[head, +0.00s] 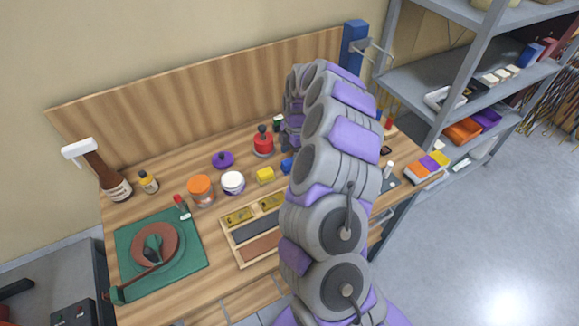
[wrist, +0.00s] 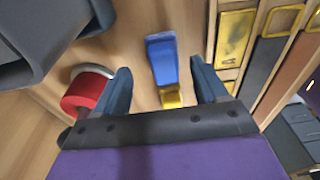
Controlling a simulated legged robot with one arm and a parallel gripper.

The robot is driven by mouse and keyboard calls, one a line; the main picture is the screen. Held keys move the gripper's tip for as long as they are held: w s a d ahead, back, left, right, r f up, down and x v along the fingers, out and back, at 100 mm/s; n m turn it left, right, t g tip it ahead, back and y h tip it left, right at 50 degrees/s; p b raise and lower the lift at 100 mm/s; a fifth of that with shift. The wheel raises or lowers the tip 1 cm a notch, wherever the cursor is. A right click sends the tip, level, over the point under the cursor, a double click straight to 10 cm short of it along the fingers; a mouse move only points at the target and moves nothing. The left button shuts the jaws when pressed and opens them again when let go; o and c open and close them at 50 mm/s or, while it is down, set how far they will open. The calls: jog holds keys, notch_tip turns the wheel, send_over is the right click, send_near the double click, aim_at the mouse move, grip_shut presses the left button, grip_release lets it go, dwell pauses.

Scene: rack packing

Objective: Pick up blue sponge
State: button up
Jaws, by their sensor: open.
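The blue sponge (wrist: 163,62) lies on the wooden table in the wrist view, ahead of my gripper (wrist: 160,80). My gripper is open, with one dark blue finger on each side. The sponge lies between the fingers in the picture, apart from both. A yellow block (wrist: 172,97) sits at its near end. In the head view only a small blue part of the sponge (head: 287,166) shows beside my arm, which hides the rest and my gripper's fingertips.
A red object with a metal rim (wrist: 85,92) stands left of my gripper. A wooden tray (wrist: 211,40) with tools lies to the right. In the head view, jars such as an orange one (head: 200,190), a green mat (head: 195,250) and a shelf rack (head: 420,75) surround my arm.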

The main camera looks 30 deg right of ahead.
aim_at(290, 160)
jog(key=f, duration=0.4)
jog(key=shift+s+a+f+b, duration=0.2)
jog(key=shift+a+b, duration=0.2)
jog(key=shift+r, duration=0.1)
jog(key=c, duration=1.1)
jog(key=shift+c, duration=0.2)
jog(key=shift+r, duration=0.5)
notch_tip(290, 160, up, 3)
jog(key=shift+p, duration=0.55)
jog(key=s, duration=0.5)
jog(key=s+a+p, duration=0.1)
jog(key=s, duration=0.4)
jog(key=s+a+r, duration=0.1)
jog(key=s, duration=0.5)
jog(key=shift+a+p, duration=0.2)
jog(key=shift+p, duration=0.15)
